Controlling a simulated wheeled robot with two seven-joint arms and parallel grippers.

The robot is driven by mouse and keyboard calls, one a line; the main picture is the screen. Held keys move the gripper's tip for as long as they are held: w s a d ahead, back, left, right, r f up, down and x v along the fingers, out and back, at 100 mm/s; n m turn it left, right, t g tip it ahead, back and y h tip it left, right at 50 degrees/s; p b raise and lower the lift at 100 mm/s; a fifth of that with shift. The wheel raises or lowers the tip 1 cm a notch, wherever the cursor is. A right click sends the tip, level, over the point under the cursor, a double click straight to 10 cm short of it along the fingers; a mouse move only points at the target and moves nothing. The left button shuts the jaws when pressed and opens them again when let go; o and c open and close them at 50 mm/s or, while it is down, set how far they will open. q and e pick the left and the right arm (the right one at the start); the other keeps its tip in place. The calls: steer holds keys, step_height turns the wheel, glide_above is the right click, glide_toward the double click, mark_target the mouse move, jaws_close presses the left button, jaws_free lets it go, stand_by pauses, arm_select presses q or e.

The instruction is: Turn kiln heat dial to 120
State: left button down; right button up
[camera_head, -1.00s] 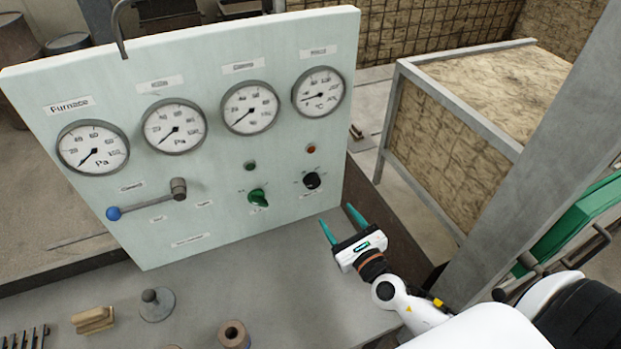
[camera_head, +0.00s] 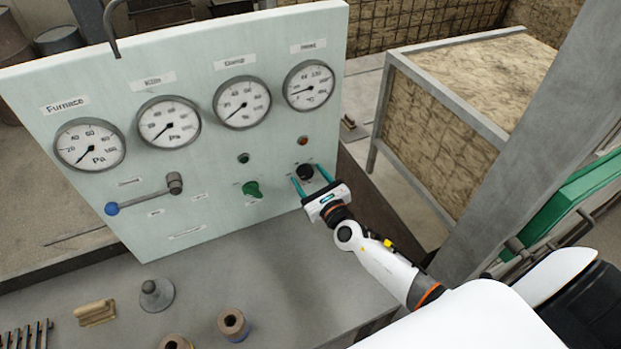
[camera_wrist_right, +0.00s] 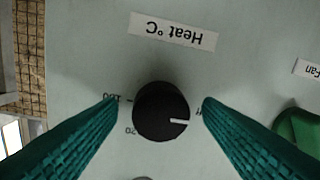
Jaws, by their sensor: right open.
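The black heat dial (camera_head: 305,172) sits at the lower right of the pale green panel (camera_head: 215,205). In the right wrist view the dial (camera_wrist_right: 161,112) has a white pointer mark aimed to the right, and a "Heat °C" label shows upside down above it. My right gripper (camera_head: 311,182) is open in front of the panel. My left gripper is not in view.
A green knob (camera_head: 252,189) sits left of the heat dial. A lever with a blue ball (camera_head: 112,208) is at the panel's left. Several small items, including a brown spool (camera_head: 233,324), stand on the bench. A grey post (camera_head: 540,130) rises at the right.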

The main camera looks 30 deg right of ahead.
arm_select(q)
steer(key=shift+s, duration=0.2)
arm_select(e)
steer(key=shift+c, duration=0.6)
steer(key=c, duration=0.9)
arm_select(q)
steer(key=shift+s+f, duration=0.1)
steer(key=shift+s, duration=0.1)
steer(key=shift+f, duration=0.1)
